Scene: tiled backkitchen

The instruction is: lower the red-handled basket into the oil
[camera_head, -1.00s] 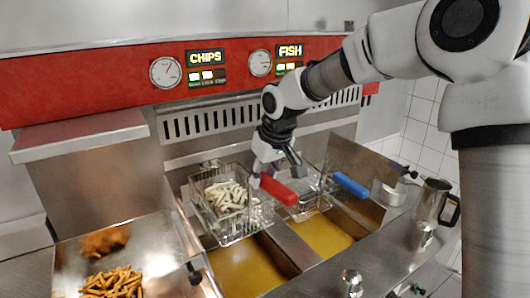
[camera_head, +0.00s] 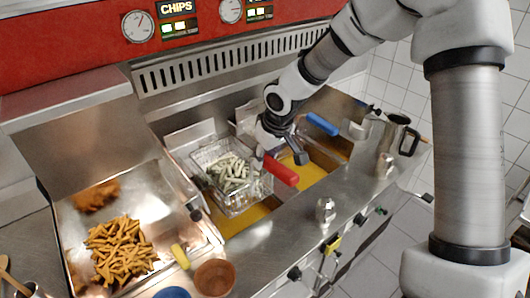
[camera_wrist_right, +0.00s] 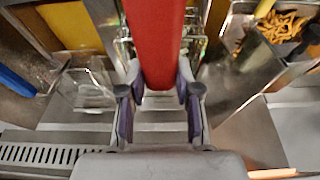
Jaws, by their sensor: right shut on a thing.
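The red-handled basket (camera_head: 207,158) is a wire basket of pale, uncooked-looking chips (camera_head: 231,171), at the left vat in the head view. Its red handle (camera_head: 281,171) points to the lower right and also fills the top middle of the wrist view (camera_wrist_right: 155,40). Golden oil (camera_head: 240,221) shows in front of and below the basket; I cannot tell whether the basket's bottom touches it. My right gripper (camera_head: 276,150) is shut on the red handle, with a finger on each side of it in the wrist view (camera_wrist_right: 160,100). My left gripper is not in view.
A blue handle (camera_head: 322,124) lies behind the right vat's oil (camera_head: 312,174). A metal tray (camera_head: 160,215) of cooked chips (camera_head: 119,248) stands at left. A shaker (camera_head: 325,210) and a metal jug (camera_head: 394,133) stand on the right counter. Red control panel behind.

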